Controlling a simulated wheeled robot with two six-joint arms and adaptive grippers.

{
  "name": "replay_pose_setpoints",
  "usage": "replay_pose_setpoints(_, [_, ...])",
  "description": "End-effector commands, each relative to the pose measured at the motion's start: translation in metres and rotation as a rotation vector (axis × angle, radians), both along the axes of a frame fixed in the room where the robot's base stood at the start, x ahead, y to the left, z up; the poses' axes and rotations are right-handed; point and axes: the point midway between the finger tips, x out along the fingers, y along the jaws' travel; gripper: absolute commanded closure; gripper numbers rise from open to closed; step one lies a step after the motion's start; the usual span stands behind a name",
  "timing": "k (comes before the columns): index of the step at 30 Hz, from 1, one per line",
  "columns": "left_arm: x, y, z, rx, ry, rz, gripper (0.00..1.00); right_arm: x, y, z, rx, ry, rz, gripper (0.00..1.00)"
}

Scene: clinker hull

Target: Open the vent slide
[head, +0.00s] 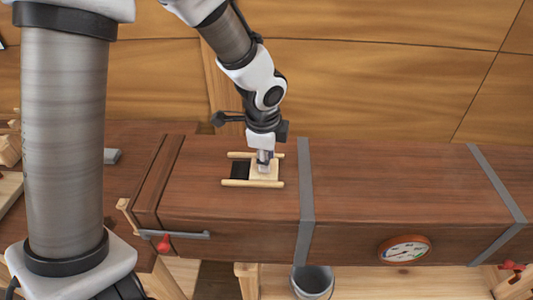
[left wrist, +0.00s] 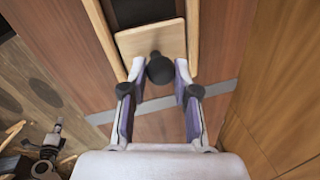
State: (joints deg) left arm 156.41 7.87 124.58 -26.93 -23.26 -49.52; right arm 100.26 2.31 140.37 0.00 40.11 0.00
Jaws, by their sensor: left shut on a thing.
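The vent slide (head: 268,177) is a pale wooden plate between two light rails on top of the long brown plank box. A dark opening (head: 240,170) shows to the left of the plate in the head view. In the left wrist view the plate (left wrist: 150,40) carries a dark round knob (left wrist: 159,70), with a dark area beyond the plate. My left gripper (head: 264,162) comes down from above and is shut on the knob, with one finger on each side of it. My right gripper is not in view.
Grey metal bands (head: 306,200) cross the brown box (head: 390,180). A round dial gauge (head: 405,249) and a grey lever with a red knob (head: 164,243) are on its front side. A metal bucket (head: 312,282) stands below. The box top right of the slide is clear.

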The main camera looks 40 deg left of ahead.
Motion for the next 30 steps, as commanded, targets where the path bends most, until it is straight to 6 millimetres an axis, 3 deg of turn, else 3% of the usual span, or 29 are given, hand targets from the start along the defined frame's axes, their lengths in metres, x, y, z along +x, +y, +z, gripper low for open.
replay_pose_setpoints(2, [-0.001, 0.0, -0.002, -0.002, 0.004, 0.001, 1.0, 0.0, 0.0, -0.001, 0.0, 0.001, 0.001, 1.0])
replay_pose_setpoints(3, [-0.001, 0.0, -0.001, -0.002, 0.004, 0.001, 0.64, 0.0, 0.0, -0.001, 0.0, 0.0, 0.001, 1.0])
replay_pose_setpoints(5, [-0.001, 0.0, -0.001, -0.001, 0.003, 0.001, 0.45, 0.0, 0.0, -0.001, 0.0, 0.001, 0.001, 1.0])
replay_pose_setpoints(15, [0.0, 0.0, 0.005, 0.001, -0.002, 0.001, 0.45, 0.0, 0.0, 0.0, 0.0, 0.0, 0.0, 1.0])
replay_pose_setpoints(24, [-0.008, -0.006, 0.058, 0.002, -0.003, 0.0, 0.45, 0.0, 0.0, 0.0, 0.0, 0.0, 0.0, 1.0])
replay_pose_setpoints(30, [-0.011, -0.008, 0.073, 0.001, 0.003, -0.001, 0.45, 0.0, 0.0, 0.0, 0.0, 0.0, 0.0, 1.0])
